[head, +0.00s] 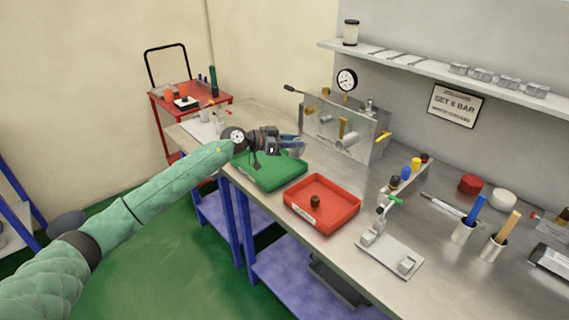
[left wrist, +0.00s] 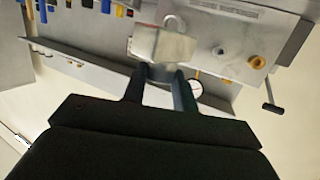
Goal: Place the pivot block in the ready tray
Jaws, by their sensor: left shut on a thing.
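My left gripper (head: 299,147) reaches in from the left and is above the far right part of the green tray (head: 262,180). Its fingers also show in the left wrist view (left wrist: 162,75), shut on a pale metal block (left wrist: 163,45), which looks like the pivot block. In the head view the block is too small to make out beside the fingers. The green tray stands at the bench's front left edge, and its visible floor looks empty. Which tray is the ready tray cannot be read from a label. My right gripper is not in view.
A red tray (head: 322,228) with a small brown part (head: 315,202) stands right of the green tray. A metal test panel (head: 345,128) with a gauge (head: 346,80) stands behind. A white fixture (head: 388,250) is to the right. Several metal blocks (head: 482,75) sit on the wall shelf.

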